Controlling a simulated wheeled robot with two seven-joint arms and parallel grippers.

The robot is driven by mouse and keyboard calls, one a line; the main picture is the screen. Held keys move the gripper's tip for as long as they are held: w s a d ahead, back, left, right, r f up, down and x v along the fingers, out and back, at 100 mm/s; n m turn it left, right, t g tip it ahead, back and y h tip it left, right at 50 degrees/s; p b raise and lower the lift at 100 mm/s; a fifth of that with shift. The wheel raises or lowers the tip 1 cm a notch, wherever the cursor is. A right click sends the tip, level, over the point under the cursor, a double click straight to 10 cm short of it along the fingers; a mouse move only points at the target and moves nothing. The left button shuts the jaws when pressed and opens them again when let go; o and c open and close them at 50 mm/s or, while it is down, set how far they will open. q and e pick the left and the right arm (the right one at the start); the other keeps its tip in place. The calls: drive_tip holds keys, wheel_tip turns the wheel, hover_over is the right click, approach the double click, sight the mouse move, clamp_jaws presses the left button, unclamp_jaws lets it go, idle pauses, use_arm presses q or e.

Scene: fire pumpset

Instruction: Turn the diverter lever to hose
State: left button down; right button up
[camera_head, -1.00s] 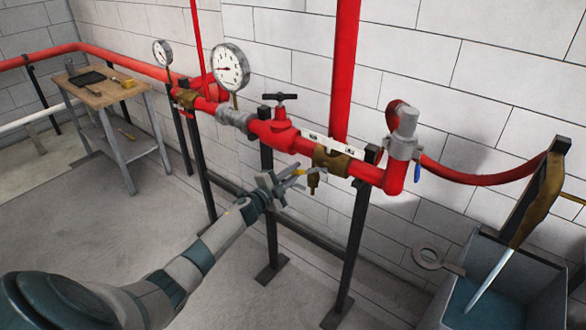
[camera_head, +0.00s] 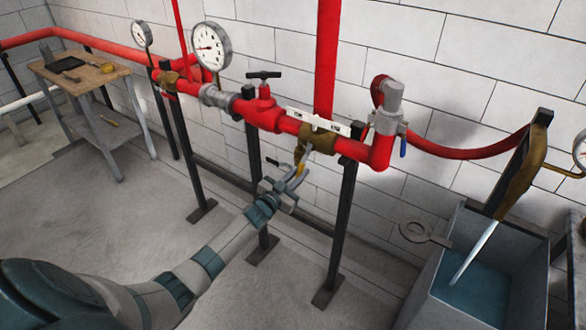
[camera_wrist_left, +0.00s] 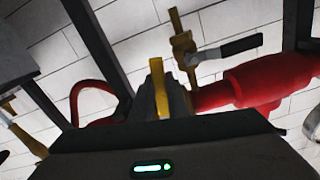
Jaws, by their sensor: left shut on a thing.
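The diverter is a brass body (camera_head: 318,138) on the red pipe, with a white label plate (camera_head: 342,127) behind it; its lettering is too small to read. Its lever has a yellow grip (camera_head: 300,169) below and left of the body. My left gripper (camera_head: 294,178) is shut on this yellow grip, reaching from the lower left. In the left wrist view the yellow grip (camera_wrist_left: 158,88) stands up between the fingers, which hide part of it. A small brass cock (camera_wrist_left: 184,45) with a dark handle (camera_wrist_left: 241,47) shows beyond. My right gripper is not in view.
A red valve with a black tee handle (camera_head: 264,75) and gauges (camera_head: 211,47) sit along the pipe. Dark posts (camera_head: 343,225) stand near my left arm. A grey tub (camera_head: 462,285) is at the right, a workbench (camera_head: 85,75) at the left. The floor in front is clear.

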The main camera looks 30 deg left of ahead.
use_arm(q)
drive_tip(key=d+n, duration=0.2)
drive_tip(key=shift+s+d+f+n, duration=0.15)
drive_tip(key=shift+d+f+n, duration=0.05)
drive_tip(key=shift+n, duration=0.1)
idle(0.3)
drive_tip(key=c, duration=1.7)
unclamp_jaws()
drive_tip(key=shift+s, duration=0.1)
drive_tip(key=shift+s+a+r+b, duration=0.15)
drive_tip(key=shift+s+b, duration=0.4)
drive_tip(key=shift+s, duration=2.3)
drive_tip(key=shift+s+a+f+b, duration=0.1)
drive_tip(key=shift+s+a+b, duration=0.3)
drive_tip(key=shift+s, duration=2.45)
drive_tip(key=shift+s+a+r+b, duration=0.1)
drive_tip(key=shift+s+b, duration=0.55)
drive_tip(key=shift+s, duration=2.2)
